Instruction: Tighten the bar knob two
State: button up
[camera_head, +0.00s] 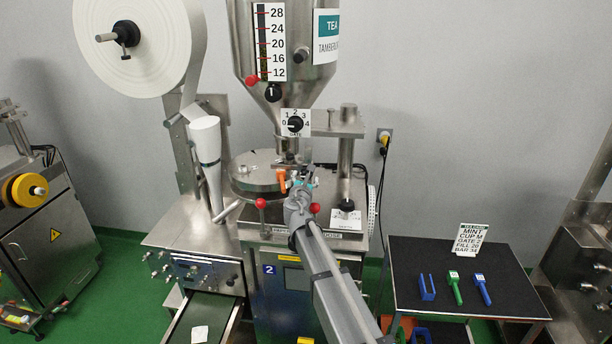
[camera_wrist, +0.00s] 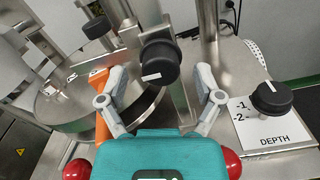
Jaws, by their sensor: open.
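A black round knob (camera_wrist: 160,64) with a white line on its face sits on a metal bar, near the middle of the wrist view. No label is legible on it, so I cannot tell if it is bar knob two. My gripper (camera_wrist: 161,76) is open, with one finger on each side of this knob and a visible gap at both sides. In the head view my gripper (camera_head: 299,177) is over the round metal table of the machine marked 2, and the knob there is mostly hidden or too small to make out.
The depth knob (camera_wrist: 271,98) stands at the right on a white plate. An orange part (camera_wrist: 100,108) is close beside the left finger. Red ball ends (camera_head: 261,203) flank the arm. The gate knob (camera_head: 295,124) is above on the hopper. A black side table (camera_head: 440,255) holds tools.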

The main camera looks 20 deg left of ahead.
jog(key=shift+x, duration=1.05)
jog(key=c, duration=1.2)
jog(key=shift+o, duration=0.2)
